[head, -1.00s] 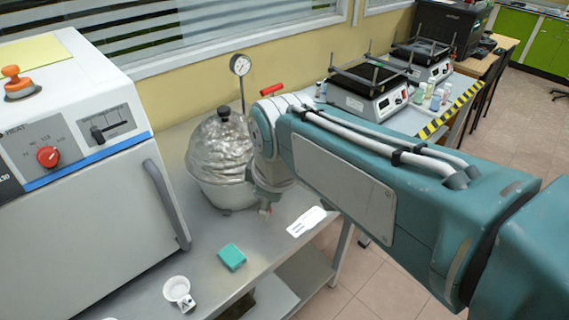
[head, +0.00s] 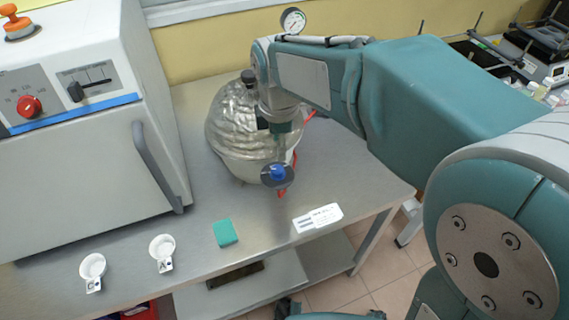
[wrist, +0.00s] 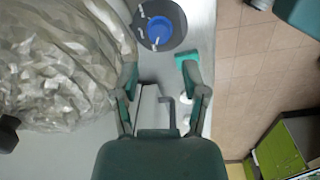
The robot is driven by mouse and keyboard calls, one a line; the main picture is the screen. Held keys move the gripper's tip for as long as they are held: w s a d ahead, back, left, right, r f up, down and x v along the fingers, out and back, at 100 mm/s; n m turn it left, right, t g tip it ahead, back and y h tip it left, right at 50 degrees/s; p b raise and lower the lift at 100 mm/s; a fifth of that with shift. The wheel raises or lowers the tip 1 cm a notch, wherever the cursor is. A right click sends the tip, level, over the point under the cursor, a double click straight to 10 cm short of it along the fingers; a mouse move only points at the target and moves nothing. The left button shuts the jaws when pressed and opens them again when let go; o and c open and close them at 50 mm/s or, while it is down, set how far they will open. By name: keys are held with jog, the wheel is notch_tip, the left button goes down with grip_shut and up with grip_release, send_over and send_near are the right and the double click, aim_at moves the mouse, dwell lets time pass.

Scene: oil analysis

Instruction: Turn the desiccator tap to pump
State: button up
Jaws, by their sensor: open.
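The desiccator (head: 232,128) is a silvery crinkled dome on a pale bowl, standing on the grey bench; it fills the left of the wrist view (wrist: 60,65). A blue knob (head: 277,172) on a dark round disc, apparently the tap, is at its front. In the wrist view the blue knob (wrist: 159,31) shows with small pale marks on the disc, too small to read. My gripper (wrist: 157,70) is open and empty, with the disc above its fingertips in that picture. In the head view my wrist hangs over the desiccator's right side and the fingers are unclear.
An oven (head: 75,150) with a long handle stands at left. A pressure gauge (head: 292,20) stands behind the desiccator.

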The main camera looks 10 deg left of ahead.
aim_at(277, 169)
jog(key=f, duration=0.5)
jog(key=a+f, duration=0.1)
jog(key=f, duration=0.1)
jog(key=shift+w+f, duration=0.15)
jog(key=shift+f, duration=0.15)
jog(key=shift+d+f, duration=0.25)
jog(key=shift+f, duration=0.35)
jog(key=shift+a, duration=0.1)
grip_shut()
